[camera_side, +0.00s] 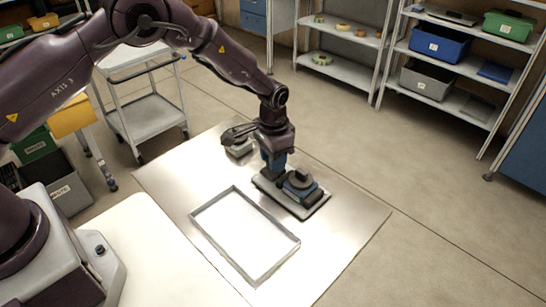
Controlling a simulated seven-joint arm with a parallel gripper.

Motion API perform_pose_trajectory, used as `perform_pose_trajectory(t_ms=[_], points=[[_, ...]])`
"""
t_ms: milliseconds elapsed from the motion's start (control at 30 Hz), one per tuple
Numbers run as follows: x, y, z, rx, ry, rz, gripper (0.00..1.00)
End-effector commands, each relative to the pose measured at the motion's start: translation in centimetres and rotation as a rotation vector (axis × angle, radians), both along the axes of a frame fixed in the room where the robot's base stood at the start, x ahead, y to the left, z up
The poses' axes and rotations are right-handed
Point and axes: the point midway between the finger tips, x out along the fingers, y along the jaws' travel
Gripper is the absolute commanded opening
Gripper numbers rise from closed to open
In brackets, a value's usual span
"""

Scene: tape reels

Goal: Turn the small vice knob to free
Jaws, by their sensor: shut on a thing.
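A grey base plate (308,211) lies on the metal work surface, with dark and blue fittings on it. One blue and dark fitting (300,187) stands clear on the right part of the plate. My gripper (273,153) points down over the plate's far left part. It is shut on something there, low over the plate. My gripper and wrist hide the small vice knob, so its turn position cannot be told.
An empty shallow tray (211,251) with a thin rim lies in front of the plate. The metal surface (345,230) is bare to the right. A grey cart (146,118) stands behind at left. Shelves with bins (440,43) stand at the back right.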

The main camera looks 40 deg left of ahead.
Motion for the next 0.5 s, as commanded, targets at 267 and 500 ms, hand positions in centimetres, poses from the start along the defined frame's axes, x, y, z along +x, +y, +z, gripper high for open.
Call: perform_pose_trajectory(t_ms=[267, 500], points=[[0.04, -0.01, 0.09, 0.001, -0.001, 0.264, 0.10], [0.05, 0.01, 0.10, 0.001, -0.001, 0.491, 0.10]])
